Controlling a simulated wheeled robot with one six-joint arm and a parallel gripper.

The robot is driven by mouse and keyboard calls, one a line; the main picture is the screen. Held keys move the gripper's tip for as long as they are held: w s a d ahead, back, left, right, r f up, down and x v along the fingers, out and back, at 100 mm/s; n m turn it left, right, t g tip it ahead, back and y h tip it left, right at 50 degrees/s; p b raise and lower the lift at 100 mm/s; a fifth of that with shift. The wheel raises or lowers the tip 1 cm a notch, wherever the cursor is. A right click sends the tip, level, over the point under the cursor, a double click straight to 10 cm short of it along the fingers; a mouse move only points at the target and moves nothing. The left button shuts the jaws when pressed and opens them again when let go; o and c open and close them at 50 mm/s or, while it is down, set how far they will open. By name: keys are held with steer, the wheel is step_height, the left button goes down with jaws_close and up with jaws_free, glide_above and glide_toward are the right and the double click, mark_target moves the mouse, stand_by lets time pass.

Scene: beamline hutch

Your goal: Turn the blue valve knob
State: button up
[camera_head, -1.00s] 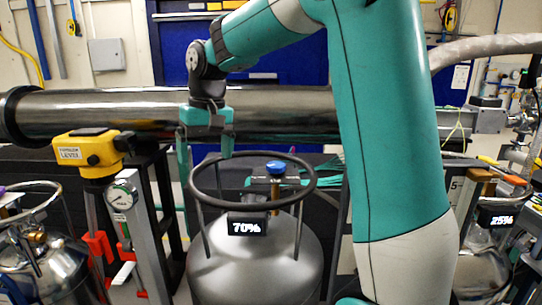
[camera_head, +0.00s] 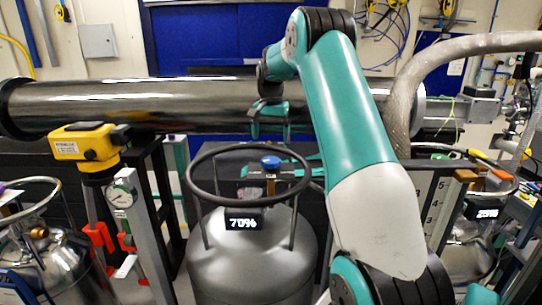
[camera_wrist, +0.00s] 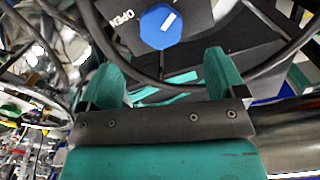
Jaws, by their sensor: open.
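The blue valve knob (camera_head: 270,162) sits on top of a brass stem inside the dark ring of the grey tank (camera_head: 252,260). In the wrist view the knob (camera_wrist: 160,27) is a blue disc with a white mark, beside a label reading OPEN. My gripper (camera_head: 271,136) is open and empty, above and apart from the knob in the head view. In the wrist view my two teal fingers (camera_wrist: 163,62) are spread, and the knob lies beyond their tips. The ring's bar crosses between the fingertips and the knob.
The dark ring (camera_head: 190,185) surrounds the knob. A long metal pipe (camera_head: 130,108) runs behind the tank. A yellow device (camera_head: 82,145) and pressure gauge (camera_head: 121,195) stand to the left. Another tank with a display (camera_head: 487,213) is at the right.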

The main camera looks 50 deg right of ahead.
mark_target(271, 160)
step_height(271, 160, down, 8)
steer(key=shift+f+p, duration=0.15)
steer(key=shift+p, duration=0.85)
steer(key=shift+c, duration=0.2)
steer(key=c, duration=0.9)
